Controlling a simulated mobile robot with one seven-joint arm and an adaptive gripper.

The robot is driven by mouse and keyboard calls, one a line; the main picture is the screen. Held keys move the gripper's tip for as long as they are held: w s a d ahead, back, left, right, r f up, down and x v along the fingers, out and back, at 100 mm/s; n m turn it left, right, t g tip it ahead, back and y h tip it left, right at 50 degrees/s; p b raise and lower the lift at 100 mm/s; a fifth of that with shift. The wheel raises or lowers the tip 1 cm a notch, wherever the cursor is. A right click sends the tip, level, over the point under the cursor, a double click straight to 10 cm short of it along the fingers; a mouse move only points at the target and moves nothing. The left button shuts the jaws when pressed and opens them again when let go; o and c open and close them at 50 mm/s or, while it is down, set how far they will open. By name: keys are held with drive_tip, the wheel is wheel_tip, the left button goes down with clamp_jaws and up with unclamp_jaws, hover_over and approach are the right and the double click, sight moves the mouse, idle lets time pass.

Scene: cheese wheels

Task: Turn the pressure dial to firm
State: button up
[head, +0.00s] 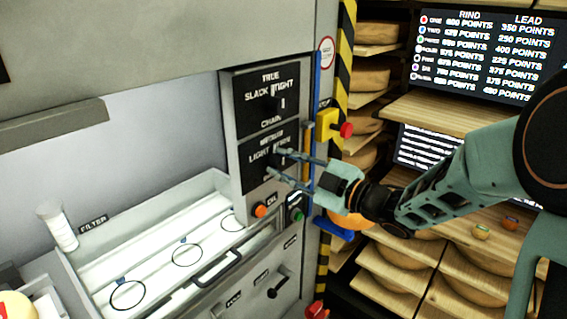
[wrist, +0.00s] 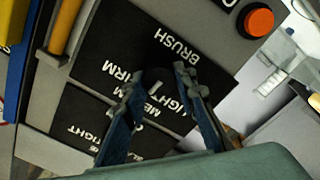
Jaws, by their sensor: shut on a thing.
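The pressure dial (wrist: 155,77) is a dark knob on a black panel (wrist: 120,55) marked LIGHT, MEDIUM, FIRM and BRUSH, seen upside down in the wrist view. A small pale mark on the knob appears to point toward MEDIUM. My gripper (wrist: 156,80) has one finger on each side of the knob and is shut on it. In the head view my gripper (head: 275,161) reaches from the right to the lower black panel (head: 250,152). The fingers partly cover the dial and the FIRM label there.
An upper panel (head: 267,100) reads SLACK and TIGHT. Below are an orange button (head: 260,211) and a green button (head: 298,216). Cheese shelves (head: 430,112) fill the right side.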

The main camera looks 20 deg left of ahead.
drive_tip(key=m+p, duration=0.2)
drive_tip(key=m, duration=0.3)
drive_tip(key=shift+r, duration=0.1)
drive_tip(key=shift+m+p, duration=0.85)
drive_tip(key=shift+m, duration=0.35)
drive_tip(key=o, duration=1.1)
drive_tip(key=shift+d, duration=0.15)
drive_tip(key=v, duration=1.1)
drive_tip(key=shift+s+d, duration=0.2)
drive_tip(key=shift+d, duration=0.15)
